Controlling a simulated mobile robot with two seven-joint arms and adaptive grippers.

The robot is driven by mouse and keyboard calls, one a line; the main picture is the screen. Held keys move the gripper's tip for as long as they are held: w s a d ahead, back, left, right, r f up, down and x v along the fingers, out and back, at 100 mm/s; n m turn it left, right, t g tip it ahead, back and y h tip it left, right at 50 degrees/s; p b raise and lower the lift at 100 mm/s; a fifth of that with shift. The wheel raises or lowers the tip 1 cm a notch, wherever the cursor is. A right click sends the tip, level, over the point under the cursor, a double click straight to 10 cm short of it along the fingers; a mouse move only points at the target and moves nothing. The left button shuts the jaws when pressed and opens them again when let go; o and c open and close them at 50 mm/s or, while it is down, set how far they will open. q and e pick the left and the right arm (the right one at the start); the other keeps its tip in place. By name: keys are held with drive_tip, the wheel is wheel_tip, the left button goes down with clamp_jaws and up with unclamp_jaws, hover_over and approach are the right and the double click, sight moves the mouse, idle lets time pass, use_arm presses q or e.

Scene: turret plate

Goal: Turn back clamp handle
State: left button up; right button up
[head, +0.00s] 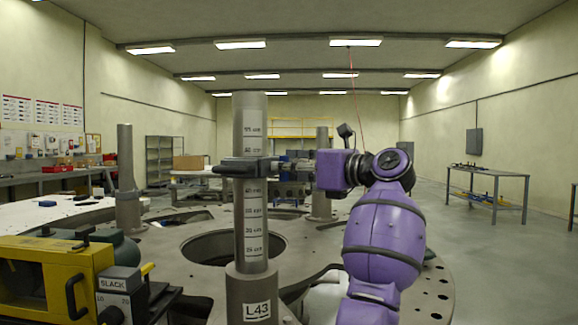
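A grey upright post (250,120) with a centimetre scale stands in the middle of the head view. A dark clamp (238,166) sits around it, between the scale's upper and lower parts. Dark parts of gripper and clamp run together there. I cannot make out the handle separately, or whether the fingers touch or close on it.
The post's sleeve (254,290) is labelled L43 and stands on a round turret plate (190,285) with large openings. Other posts stand at left (127,165) and behind (322,160). A table (487,174) is far right.

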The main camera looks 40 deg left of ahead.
use_arm(q)
drive_tip(key=shift+c, duration=0.4)
use_arm(e)
drive_tip(key=shift+w, duration=0.25)
use_arm(q)
clamp_jaws()
use_arm(e)
drive_tip(key=shift+r, duration=0.15)
use_arm(q)
drive_tip(key=m+p, duration=0.4)
drive_tip(key=m, duration=0.2)
drive_tip(key=m+p, duration=0.5)
drive_tip(key=m, duration=0.1)
drive_tip(key=m+p, duration=0.5)
drive_tip(key=shift+w+f+m, duration=0.15)
drive_tip(key=shift+w+m, duration=0.2)
drive_tip(key=shift+m, duration=0.05)
use_arm(e)
drive_tip(key=w+r, duration=0.2)
drive_tip(key=r, duration=0.5)
drive_tip(key=w+a+r+t, duration=0.1)
drive_tip(key=w+r, duration=0.1)
drive_tip(key=r, duration=0.5)
drive_tip(key=shift+w, duration=0.3)
drive_tip(key=shift+w+a+t, duration=0.1)
drive_tip(key=shift+w+t, duration=0.05)
drive_tip(key=shift+t, duration=0.15)
